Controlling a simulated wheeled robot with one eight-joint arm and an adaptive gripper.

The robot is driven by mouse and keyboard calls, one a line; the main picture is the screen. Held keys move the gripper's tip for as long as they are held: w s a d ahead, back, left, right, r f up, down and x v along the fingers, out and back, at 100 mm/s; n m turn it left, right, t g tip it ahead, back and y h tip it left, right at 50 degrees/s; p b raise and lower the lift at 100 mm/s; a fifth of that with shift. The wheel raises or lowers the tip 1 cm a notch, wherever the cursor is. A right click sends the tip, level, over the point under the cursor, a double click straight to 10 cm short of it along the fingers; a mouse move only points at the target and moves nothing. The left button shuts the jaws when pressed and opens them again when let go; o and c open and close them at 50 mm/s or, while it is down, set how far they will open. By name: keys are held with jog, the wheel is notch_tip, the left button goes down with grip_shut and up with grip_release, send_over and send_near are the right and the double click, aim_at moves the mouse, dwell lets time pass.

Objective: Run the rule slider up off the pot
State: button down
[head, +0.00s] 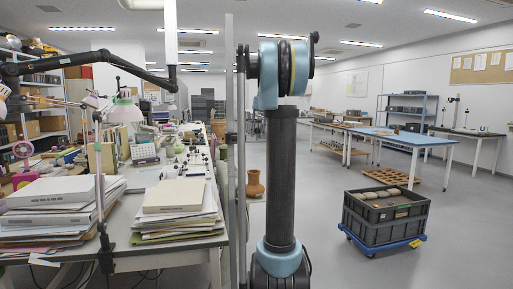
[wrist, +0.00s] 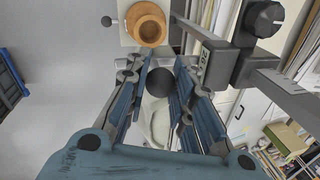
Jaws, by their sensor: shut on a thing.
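The pot (head: 255,185) is terracotta and stands beyond the grey upright post at the bench's right end. In the wrist view the orange-brown pot (wrist: 149,24) is at the top, seen onto its round mouth. My gripper (wrist: 160,84) has its two blue-padded fingers on either side of a dark round knob (wrist: 159,80), which looks like part of the rule slider. A grey slider block (wrist: 217,62) is just right of the fingers, by a metal bar. Whether the slider touches the pot is not clear. My gripper cannot be made out in the head view.
The bench at left holds paper stacks (head: 180,205) and a lamp (head: 125,110). A grey upright post (head: 229,140) stands close to my arm. Grey crates (head: 385,215) on a blue dolly are at right. The floor (head: 335,255) before them is clear.

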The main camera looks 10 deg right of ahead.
jog(key=shift+w+r, duration=0.1)
jog(key=shift+r, duration=1.65)
jog(key=c, duration=1.3)
grip_release()
jog(key=shift+c, duration=0.2)
notch_tip(320, 180, up, 12)
jog(key=d, duration=0.2)
jog(key=shift+s+f, duration=0.2)
